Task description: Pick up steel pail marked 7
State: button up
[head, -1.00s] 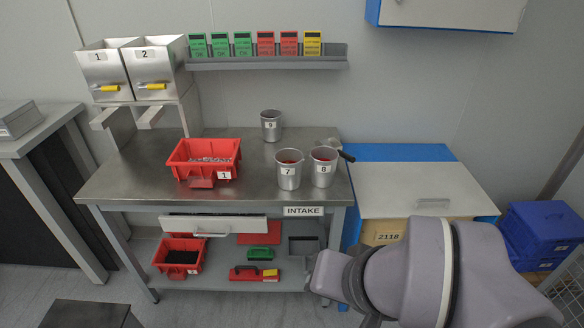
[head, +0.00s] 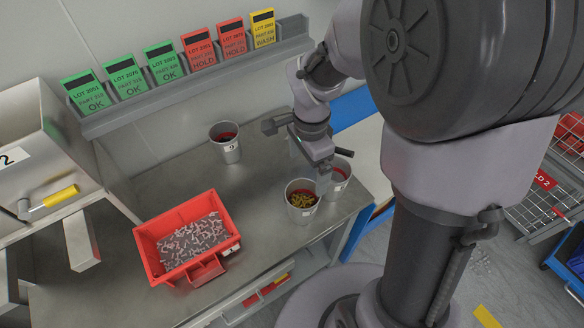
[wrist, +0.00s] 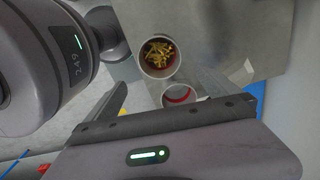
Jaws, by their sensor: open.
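The steel pail marked 7 (head: 302,212) stands upright on the steel table near its right front, holding brass-coloured pieces. Its label is too small to read now; a 7 shows on it in the earlier frame. In the wrist view the pail (wrist: 158,72) is beyond the fingers. Pail 8 (head: 343,186), red inside, stands close behind it to the right, partly hidden; in the wrist view this pail (wrist: 180,103) lies between the fingers' lines. My gripper (head: 322,176) is open and empty, above and beside the two pails. Whether it touches either is unclear. It also shows in the wrist view (wrist: 165,84).
Pail 9 (head: 226,150) stands at the back of the table (head: 175,185). A red bin (head: 150,262) of grey pieces sits at the left front. A shelf (head: 200,80) with several lot cards runs along the wall. Table space between bin and pails is clear.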

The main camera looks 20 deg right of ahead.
jog(key=b, duration=0.4)
send_near(302, 201)
jog(key=s+r, duration=0.2)
jog(key=s, duration=0.1)
jog(key=f, duration=0.2)
jog(key=f+b, duration=0.1)
jog(key=f, duration=0.1)
jog(key=a+f+b, duration=0.1)
jog(key=shift+s+f, duration=0.2)
jog(key=shift+f, duration=0.2)
jog(key=shift+r, duration=0.15)
jog(key=shift+c, duration=0.7)
jog(key=c, duration=1.8)
